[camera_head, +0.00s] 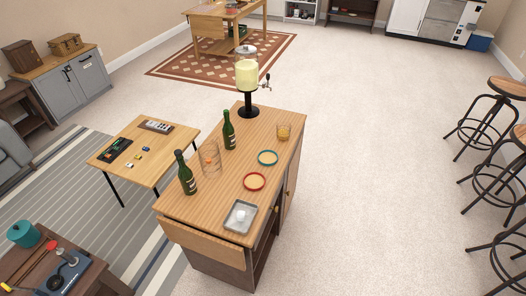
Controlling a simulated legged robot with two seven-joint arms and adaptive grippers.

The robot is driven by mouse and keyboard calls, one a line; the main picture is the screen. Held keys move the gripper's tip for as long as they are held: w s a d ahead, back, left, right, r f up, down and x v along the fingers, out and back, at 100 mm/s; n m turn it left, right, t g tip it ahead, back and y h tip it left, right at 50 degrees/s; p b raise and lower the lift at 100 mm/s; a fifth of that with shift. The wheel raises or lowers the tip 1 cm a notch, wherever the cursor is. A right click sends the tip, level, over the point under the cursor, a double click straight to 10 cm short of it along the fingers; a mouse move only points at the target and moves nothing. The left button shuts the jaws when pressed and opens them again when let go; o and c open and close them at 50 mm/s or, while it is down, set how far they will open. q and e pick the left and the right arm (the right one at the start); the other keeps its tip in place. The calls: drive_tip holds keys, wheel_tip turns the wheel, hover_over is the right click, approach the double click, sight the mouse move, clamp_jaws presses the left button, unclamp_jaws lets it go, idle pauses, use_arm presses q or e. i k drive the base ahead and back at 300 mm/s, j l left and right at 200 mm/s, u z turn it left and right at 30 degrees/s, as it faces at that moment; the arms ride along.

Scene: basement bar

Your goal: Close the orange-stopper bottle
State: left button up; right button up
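Two dark green bottles with pale labels stand upright on the wooden bar cabinet (228,188). The nearer green bottle (187,178) is near the left edge, and the farther green bottle (229,134) stands beyond it to the right. Between them is a clear glass vessel (211,164) with a small orange thing showing at its middle. I cannot tell whether that orange thing is a stopper, or whether it is inside the glass or behind it. The bottle mouths are too small to tell open from closed. Neither of my grippers is in view.
The cabinet also holds a red-rimmed coaster (254,181), a teal-rimmed coaster (267,158), an amber glass (284,132), a metal tray (240,216) and a drink dispenser (247,75). A low table (150,170) stands left. Stools (490,120) line the right; the floor between is clear.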

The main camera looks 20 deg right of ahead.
sight(228, 133)
drive_tip(key=i+j+z, duration=0.2)
drive_tip(key=j+z, duration=0.25)
drive_tip(key=i+j+z, duration=0.15)
drive_tip(key=j+z, duration=1.3)
drive_tip(key=j, duration=0.35)
